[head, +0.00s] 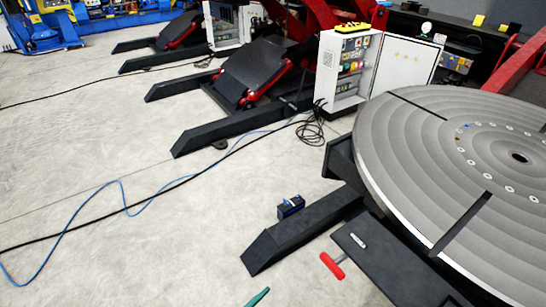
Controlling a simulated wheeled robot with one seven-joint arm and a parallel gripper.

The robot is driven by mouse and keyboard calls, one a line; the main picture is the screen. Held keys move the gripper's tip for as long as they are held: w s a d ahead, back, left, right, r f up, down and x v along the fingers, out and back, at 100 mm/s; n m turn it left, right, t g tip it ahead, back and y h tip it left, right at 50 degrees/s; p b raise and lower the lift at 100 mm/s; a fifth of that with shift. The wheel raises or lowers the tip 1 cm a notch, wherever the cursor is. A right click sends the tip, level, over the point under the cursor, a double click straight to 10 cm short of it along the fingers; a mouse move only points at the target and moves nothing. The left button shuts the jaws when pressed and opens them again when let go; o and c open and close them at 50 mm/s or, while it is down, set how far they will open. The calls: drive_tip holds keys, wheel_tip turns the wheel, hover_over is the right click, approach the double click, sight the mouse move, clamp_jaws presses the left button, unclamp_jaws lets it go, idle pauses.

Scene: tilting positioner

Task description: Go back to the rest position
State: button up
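My gripper and arm do not show in the head view, so I cannot see its state. The tilting positioner's large grey round table (400,150) fills the right side, with dark slots and a ring of bolt holes round a centre hole. It looks slightly tilted. Its black base foot (305,228) reaches out over the floor to the left. A black plate (395,265) lies low in front of the table, partly hidden by it.
A small dark blue box (290,207) sits by the foot. A red-handled tool (332,265) and a green object (257,297) lie on the floor. Blue and black cables (125,206) cross the floor. An open white control cabinet (345,75) stands behind. The left floor is mostly clear.

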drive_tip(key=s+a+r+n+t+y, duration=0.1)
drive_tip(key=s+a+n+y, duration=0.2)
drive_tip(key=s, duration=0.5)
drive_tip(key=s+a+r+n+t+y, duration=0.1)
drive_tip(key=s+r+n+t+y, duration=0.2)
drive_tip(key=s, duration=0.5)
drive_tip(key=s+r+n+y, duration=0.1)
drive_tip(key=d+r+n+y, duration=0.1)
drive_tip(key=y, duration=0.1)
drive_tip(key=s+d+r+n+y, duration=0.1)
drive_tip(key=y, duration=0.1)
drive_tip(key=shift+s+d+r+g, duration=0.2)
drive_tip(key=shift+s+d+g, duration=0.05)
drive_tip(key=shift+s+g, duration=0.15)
